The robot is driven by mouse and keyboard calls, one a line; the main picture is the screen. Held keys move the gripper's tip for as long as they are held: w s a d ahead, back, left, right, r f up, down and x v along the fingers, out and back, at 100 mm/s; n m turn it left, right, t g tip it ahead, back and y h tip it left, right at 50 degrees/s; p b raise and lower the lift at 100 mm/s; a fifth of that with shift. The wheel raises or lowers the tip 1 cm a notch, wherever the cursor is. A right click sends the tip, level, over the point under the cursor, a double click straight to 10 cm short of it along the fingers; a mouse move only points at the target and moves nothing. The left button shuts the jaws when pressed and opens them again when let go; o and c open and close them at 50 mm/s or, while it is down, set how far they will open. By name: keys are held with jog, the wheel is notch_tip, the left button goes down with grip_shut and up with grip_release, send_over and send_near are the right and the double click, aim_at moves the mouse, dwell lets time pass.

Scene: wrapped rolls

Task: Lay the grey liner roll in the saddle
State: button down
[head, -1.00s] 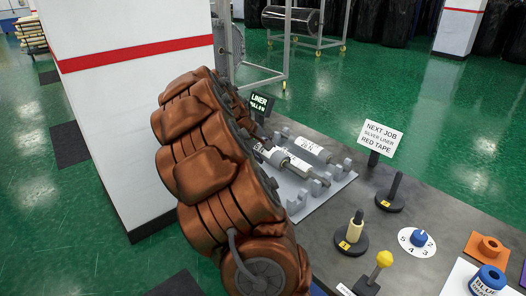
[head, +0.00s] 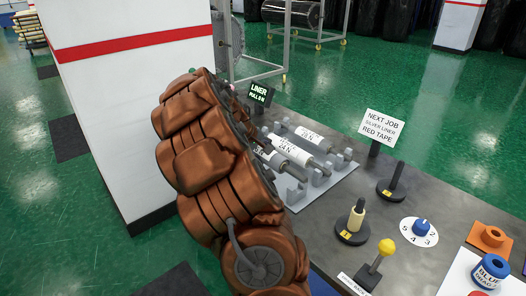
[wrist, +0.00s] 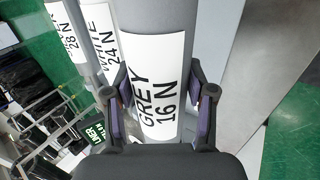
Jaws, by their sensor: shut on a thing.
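The grey liner roll (wrist: 164,18), with a white label reading GREY 16 N, fills the middle of the wrist view. My gripper (wrist: 164,104) is shut on it, one dark finger with a purple pad on each side. In the head view my arm hides the gripper and most of this roll. Two other white-labelled rolls, the 24 N roll (head: 285,148) and the 28 N roll (head: 310,136), lie side by side on grey supports on a light grey plate (head: 322,192). I cannot tell which support is the saddle, or whether the grey roll touches one.
A lit sign reading LINER PULL (head: 259,93) stands behind the rolls. To the right are a NEXT JOB sign (head: 383,128), posts on round bases (head: 391,188), a yellow-knobbed lever (head: 386,248) and a numbered dial (head: 420,229). A white pillar (head: 130,120) stands left of my arm.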

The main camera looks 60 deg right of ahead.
jog(key=shift+f+b, duration=0.85)
jog(key=shift+f, duration=1.2)
jog(key=shift+c, duration=1.5)
grip_release()
jog(key=v, duration=1)
jog(key=shift+r, duration=0.15)
jog(key=shift+v, duration=0.85)
jog(key=shift+a, duration=0.1)
